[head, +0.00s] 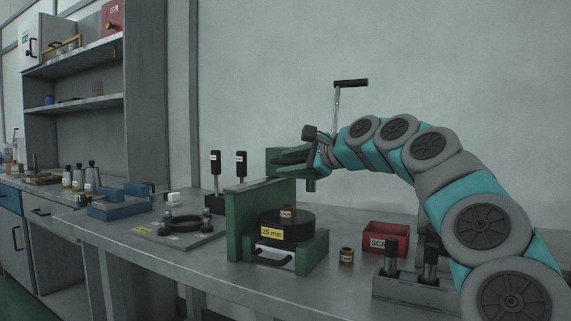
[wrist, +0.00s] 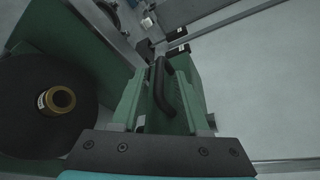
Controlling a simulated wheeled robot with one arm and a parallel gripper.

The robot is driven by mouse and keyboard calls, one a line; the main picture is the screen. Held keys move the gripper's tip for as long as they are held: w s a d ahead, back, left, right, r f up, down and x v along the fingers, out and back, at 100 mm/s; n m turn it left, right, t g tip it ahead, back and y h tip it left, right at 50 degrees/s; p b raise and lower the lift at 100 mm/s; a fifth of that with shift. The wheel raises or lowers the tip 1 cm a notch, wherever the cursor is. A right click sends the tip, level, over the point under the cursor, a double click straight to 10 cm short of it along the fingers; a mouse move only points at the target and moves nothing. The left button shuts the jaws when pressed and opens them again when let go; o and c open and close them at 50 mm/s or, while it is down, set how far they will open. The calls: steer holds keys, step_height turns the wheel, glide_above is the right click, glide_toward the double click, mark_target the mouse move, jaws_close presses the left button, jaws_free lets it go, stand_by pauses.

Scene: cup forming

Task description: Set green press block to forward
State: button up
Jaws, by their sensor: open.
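The green press (head: 246,215) stands on the bench, with its green press block (head: 273,154) at the top. In the wrist view the green press block (wrist: 191,82) carries a black curved handle (wrist: 164,88). My gripper (head: 287,160) is at the upper part of the press, beside the block. In the wrist view my gripper (wrist: 155,80) is open, with the handle between its green-grey fingers. I cannot tell whether the fingers touch the handle. Below, a brass cup (head: 287,211) sits on the round black die, marked 25 mm; the cup also shows in the wrist view (wrist: 59,100).
A crank lever (head: 350,83) rises behind my wrist. Right of the press are a small brass cup (head: 346,256), a red scrap bin (head: 388,238) and a grey holder (head: 413,290). Left are a black ring fixture (head: 181,225) and two black posts (head: 241,170).

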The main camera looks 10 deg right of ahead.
steer(key=shift+w+a+f, duration=0.2)
steer(key=shift+w+a, duration=0.15)
steer(key=shift+w, duration=0.15)
jaws_close()
steer(key=shift+f, duration=0.1)
stand_by(1.1)
